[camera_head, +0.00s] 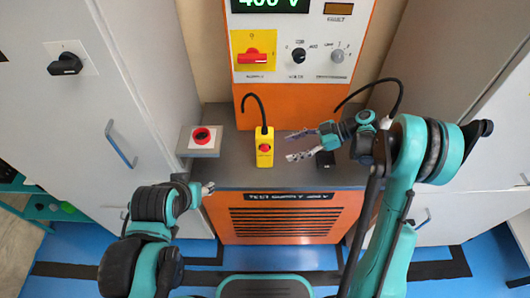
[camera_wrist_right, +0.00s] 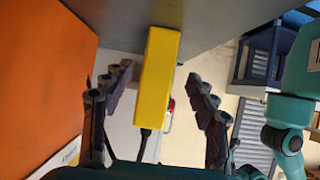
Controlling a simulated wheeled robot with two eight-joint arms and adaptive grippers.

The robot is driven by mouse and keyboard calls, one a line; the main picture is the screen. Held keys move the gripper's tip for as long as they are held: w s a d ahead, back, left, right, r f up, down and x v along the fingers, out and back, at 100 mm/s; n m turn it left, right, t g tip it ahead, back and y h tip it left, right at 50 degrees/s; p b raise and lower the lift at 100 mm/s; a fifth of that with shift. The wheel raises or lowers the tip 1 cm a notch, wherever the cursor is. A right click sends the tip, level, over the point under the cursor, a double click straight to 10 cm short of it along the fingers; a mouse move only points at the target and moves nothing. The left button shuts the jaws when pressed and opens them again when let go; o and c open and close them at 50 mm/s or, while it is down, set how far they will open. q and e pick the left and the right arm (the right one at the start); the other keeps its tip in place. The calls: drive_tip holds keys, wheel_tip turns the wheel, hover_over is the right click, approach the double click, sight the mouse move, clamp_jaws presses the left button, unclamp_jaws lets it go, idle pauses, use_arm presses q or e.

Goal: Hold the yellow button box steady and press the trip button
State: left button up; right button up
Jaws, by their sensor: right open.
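The yellow button box (camera_head: 264,158) stands upright on the dark bench top, with a red button (camera_head: 264,147) on its front and a black cable from its top. My right gripper (camera_head: 302,145) is open, just right of the box, its fingers pointing at it with a small gap. In the right wrist view the box (camera_wrist_right: 158,85) lies ahead, between the lines of the two open fingers (camera_wrist_right: 160,82); its button face is not seen there. My left gripper (camera_head: 209,188) is low at the bench's front left edge, apart from the box; its fingers are too small to judge.
A grey box (camera_head: 202,152) with a red mushroom button (camera_head: 202,135) sits left on the bench. A small black block (camera_head: 325,160) lies under my right gripper. The orange test panel (camera_head: 300,95) stands behind, with grey cabinets at both sides. The bench front between the arms is clear.

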sight(268, 155)
drive_tip(key=b+x, duration=0.2)
drive_tip(key=x, duration=0.6)
drive_tip(key=shift+a+f+b, duration=0.15)
drive_tip(key=shift+f+b, duration=0.1)
drive_tip(key=shift+b, duration=0.05)
drive_tip(key=shift+b+x, duration=0.3)
drive_tip(key=shift+x, duration=0.5)
use_arm(q)
wheel_tip(268, 155, down, 3)
drive_tip(key=shift+f, duration=0.1)
use_arm(e)
drive_tip(key=shift+r, duration=0.15)
drive_tip(key=c, duration=0.7)
use_arm(q)
clamp_jaws()
